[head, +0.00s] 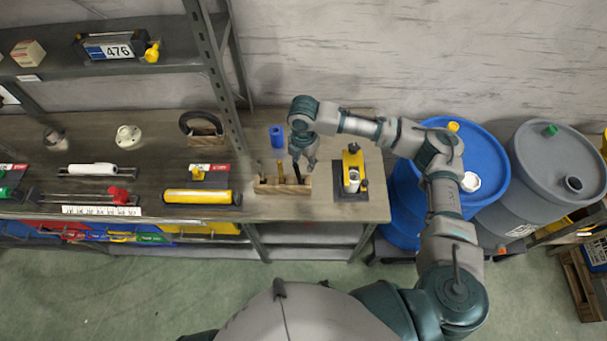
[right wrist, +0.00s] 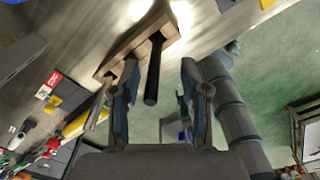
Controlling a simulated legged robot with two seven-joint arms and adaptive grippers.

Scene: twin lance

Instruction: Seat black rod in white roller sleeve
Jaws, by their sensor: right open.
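A black rod (head: 297,172) stands in a wooden block (head: 283,187) on the bench; it also shows in the right wrist view (right wrist: 154,72). My right gripper (head: 303,165) is open over the block's right end. In the right wrist view the fingers (right wrist: 154,92) are spread on either side of the black rod, and I cannot tell if they touch it. A white upright cylinder (head: 352,183), which looks like the roller sleeve, stands in a yellow fixture (head: 352,160) right of the block. My left gripper is not in view.
A yellow roller (head: 197,197) and a white-handled tool (head: 93,169) lie further left. A shelf post (head: 215,80) rises left of the block. A blue drum (head: 480,150) stands beyond the bench's right end.

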